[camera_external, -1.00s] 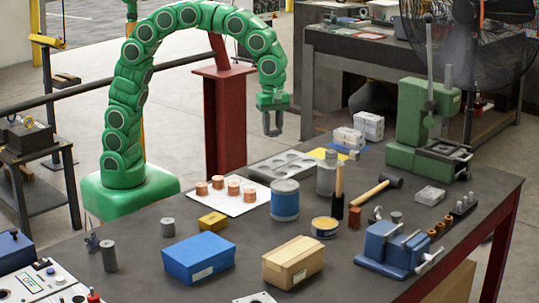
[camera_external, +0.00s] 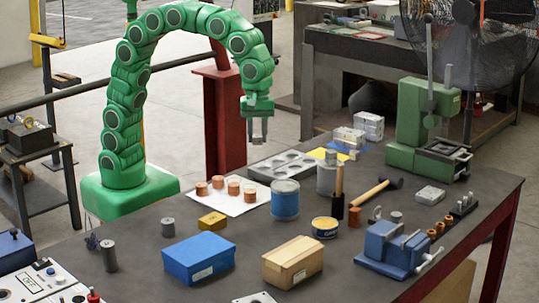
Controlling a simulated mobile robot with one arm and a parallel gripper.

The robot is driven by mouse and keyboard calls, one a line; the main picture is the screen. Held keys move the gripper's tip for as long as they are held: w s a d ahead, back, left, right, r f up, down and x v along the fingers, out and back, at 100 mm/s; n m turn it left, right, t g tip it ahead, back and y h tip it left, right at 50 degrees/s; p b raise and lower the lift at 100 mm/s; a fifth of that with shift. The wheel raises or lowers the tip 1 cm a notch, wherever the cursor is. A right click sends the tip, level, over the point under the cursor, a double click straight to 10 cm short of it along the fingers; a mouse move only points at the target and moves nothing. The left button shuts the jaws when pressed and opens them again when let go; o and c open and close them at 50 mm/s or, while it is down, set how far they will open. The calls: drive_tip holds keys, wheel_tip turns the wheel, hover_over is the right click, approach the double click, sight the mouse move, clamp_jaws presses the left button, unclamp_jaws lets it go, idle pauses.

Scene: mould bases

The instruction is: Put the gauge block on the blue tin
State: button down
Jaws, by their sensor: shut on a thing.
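The blue tin (camera_external: 285,203) is a round upright can with a pale top, standing on the dark workbench beside a white sheet. My gripper (camera_external: 257,138) hangs from the arm with its fingers pointing down, above and behind the tin and to its left in the picture. It is shut on a small grey piece, which I take to be the gauge block (camera_external: 257,130). The fingers hide most of it, so its shape is hard to make out. Nothing is seen lying on the tin's top.
Copper pieces (camera_external: 233,187) stand on the white sheet left of the tin. A blue box (camera_external: 198,259) and cardboard box (camera_external: 292,264) stand in front.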

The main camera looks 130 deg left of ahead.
drive_tip(key=w+f, duration=0.2)
drive_tip(key=w, duration=0.2)
hover_over(285, 185)
drive_tip(key=s, duration=0.1)
wheel_tip(285, 185, down, 4)
drive_tip(key=shift+s+f, duration=0.15)
drive_tip(key=shift+f, duration=0.1)
drive_tip(key=shift+w+f, duration=0.5)
drive_tip(key=shift+f, duration=0.15)
drive_tip(key=shift+a+f, duration=0.1)
drive_tip(key=shift+f, duration=1.4)
drive_tip(key=shift+f, duration=0.15)
drive_tip(key=c, duration=0.8)
unclamp_jaws()
